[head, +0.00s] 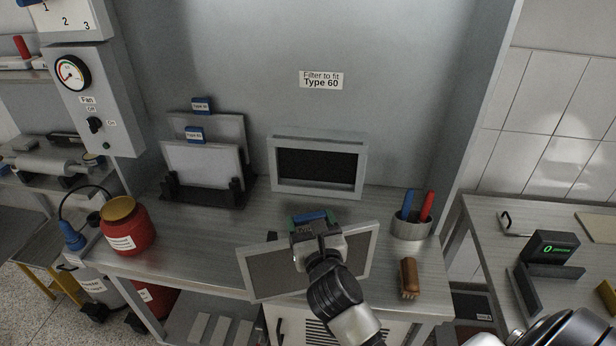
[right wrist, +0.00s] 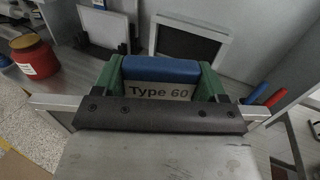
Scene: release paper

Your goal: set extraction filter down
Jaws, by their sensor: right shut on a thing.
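The extraction filter (head: 266,276) is a framed grey panel held by my right gripper (head: 315,224) above the front of the metal bench. Its blue tab with a "Type 60" label shows in the right wrist view (right wrist: 160,72), between the green fingers. The gripper is shut on that tab. The filter is slightly tilted in the head view, and the arm hides its middle. A framed dark opening (head: 272,170) stands at the back of the bench under a "Filter to fit Type 60" sign (head: 321,80). My left gripper is not in view.
A black rack (head: 240,197) holds two other filters (head: 202,168) at the left. A red jar (head: 126,228) stands at the left front. A cup with a blue and a red pen (head: 411,228) and a wooden brush (head: 409,277) are at the right. Bench between rack and cup is mostly clear.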

